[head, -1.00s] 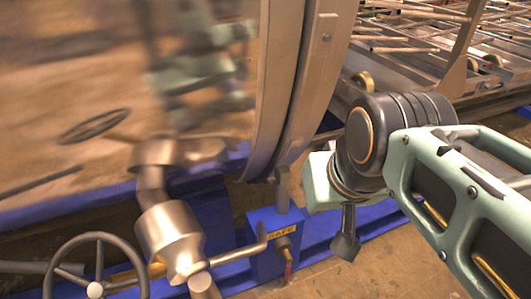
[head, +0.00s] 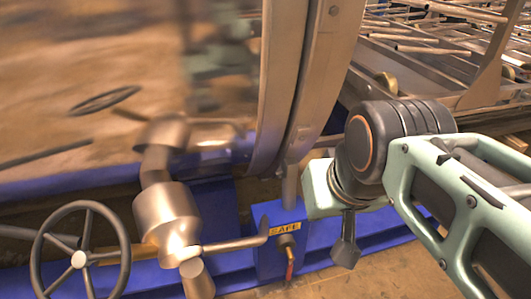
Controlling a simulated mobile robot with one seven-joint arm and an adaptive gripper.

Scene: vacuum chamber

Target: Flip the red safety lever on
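The red safety lever (head: 290,264) is small and hangs down from a round metal fitting on the front of a blue box (head: 268,262). A yellow "SAFE" label (head: 285,230) sits just above it. My gripper (head: 346,252) is the dark part hanging below my wrist, to the right of the blue box in the picture. It looks apart from the lever, and nothing shows in it. Its fingers are seen too small and edge-on to tell whether they are open or shut.
A dark handwheel (head: 86,208) and a metal valve body (head: 168,215) with a rod stand left of the box. The large shiny chamber flange (head: 305,80) rises behind it. A blue base rail (head: 375,232) runs behind my gripper. Metal racks (head: 440,60) stand back right.

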